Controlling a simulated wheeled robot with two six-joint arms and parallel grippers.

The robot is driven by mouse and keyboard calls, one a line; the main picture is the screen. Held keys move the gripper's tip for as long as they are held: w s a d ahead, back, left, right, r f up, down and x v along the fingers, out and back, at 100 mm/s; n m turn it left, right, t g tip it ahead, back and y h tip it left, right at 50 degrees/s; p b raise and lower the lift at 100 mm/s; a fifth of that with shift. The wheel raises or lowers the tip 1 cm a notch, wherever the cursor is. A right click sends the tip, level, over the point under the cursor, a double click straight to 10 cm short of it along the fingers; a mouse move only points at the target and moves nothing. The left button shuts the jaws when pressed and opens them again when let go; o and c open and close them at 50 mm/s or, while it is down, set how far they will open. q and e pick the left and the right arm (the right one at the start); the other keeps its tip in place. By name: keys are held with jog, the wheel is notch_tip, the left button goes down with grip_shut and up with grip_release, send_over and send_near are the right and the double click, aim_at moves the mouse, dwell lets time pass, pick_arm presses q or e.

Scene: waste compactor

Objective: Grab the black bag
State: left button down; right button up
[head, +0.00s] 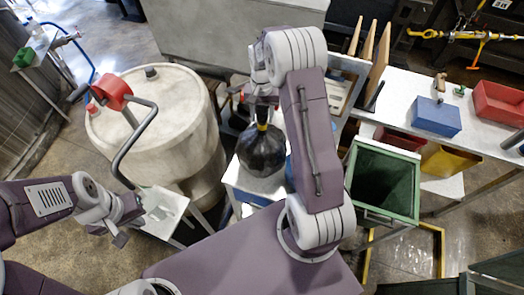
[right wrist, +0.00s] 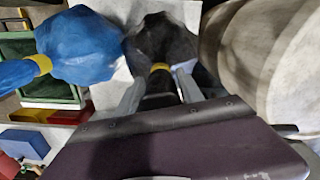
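The black bag (head: 262,152) is a round, shiny sack with a yellow tie at its neck, on a white table (head: 252,184). In the right wrist view the bag (right wrist: 160,42) is at top centre. My right gripper (head: 264,100) is above it, pointing down at the neck. In the right wrist view its fingers (right wrist: 160,78) are apart, one on each side of the neck below the yellow tie; I see no firm grip. My left gripper (head: 158,203) is at the lower left, away from the bag; its finger opening is unclear.
A blue bag (right wrist: 80,45) with a yellow tie sits right beside the black one, mostly hidden by my arm in the head view. A large pale drum (head: 160,125) stands left of the table. A green bin (head: 383,185) and a blue box (head: 434,116) are right.

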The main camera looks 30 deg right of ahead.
jog(key=c, duration=0.5)
jog(key=shift+d+r, duration=0.1)
grip_shut()
